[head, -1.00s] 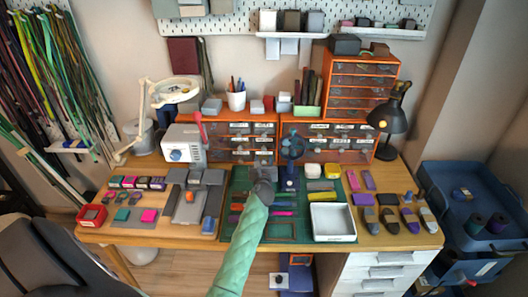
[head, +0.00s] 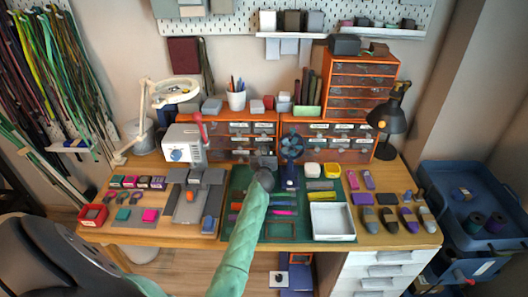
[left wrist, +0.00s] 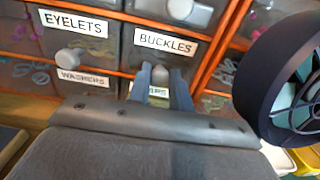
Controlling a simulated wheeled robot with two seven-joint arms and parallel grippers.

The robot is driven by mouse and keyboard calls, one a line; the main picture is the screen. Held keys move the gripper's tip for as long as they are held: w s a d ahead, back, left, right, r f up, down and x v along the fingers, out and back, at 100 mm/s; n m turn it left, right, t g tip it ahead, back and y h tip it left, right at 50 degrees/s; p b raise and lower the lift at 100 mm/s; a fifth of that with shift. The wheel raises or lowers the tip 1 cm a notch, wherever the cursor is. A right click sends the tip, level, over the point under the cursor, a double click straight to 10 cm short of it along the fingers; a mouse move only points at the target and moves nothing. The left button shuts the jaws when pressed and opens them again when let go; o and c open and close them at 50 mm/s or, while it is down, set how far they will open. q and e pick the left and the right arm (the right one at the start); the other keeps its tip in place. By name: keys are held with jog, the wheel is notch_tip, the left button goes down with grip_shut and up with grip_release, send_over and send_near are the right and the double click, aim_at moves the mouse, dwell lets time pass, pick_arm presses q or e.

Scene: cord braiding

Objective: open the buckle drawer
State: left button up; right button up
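The buckle drawer (left wrist: 197,50) is a translucent drawer with a white BUCKLES label, in an orange-framed cabinet. It looks closed, and its grey round knob (left wrist: 160,74) sits under the label. My left gripper (left wrist: 162,80) has its two blue-grey fingers apart, one on each side of the knob. I cannot tell if they touch it. In the head view my left gripper (head: 264,167) is in front of the small drawers at the back of the bench and hides part of them. My right gripper is in neither view.
A dark blue fan (head: 291,150) stands close to the right of my left gripper and looms large in the wrist view (left wrist: 285,80). An EYELETS drawer (left wrist: 75,40) is to the left. A white tray (head: 333,220) lies on the green mat, below my arm's right.

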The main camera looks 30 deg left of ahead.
pick_arm(q)
grip_shut()
jog(key=shift+s+d, duration=0.2)
jog(key=shift+s, duration=0.1)
jog(key=shift+s+d+p, duration=0.25)
jog(key=shift+s+p, duration=0.2)
jog(key=shift+p, duration=0.05)
jog(key=p+v, duration=0.2)
jog(key=v, duration=0.7)
jog(key=shift+s, duration=0.35)
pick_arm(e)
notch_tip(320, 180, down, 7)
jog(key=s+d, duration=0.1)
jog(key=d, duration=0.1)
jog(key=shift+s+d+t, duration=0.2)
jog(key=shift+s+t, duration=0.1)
pick_arm(q)
jog(key=shift+d, duration=0.15)
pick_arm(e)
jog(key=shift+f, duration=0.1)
pick_arm(q)
jog(key=o, duration=0.7)
grip_release()
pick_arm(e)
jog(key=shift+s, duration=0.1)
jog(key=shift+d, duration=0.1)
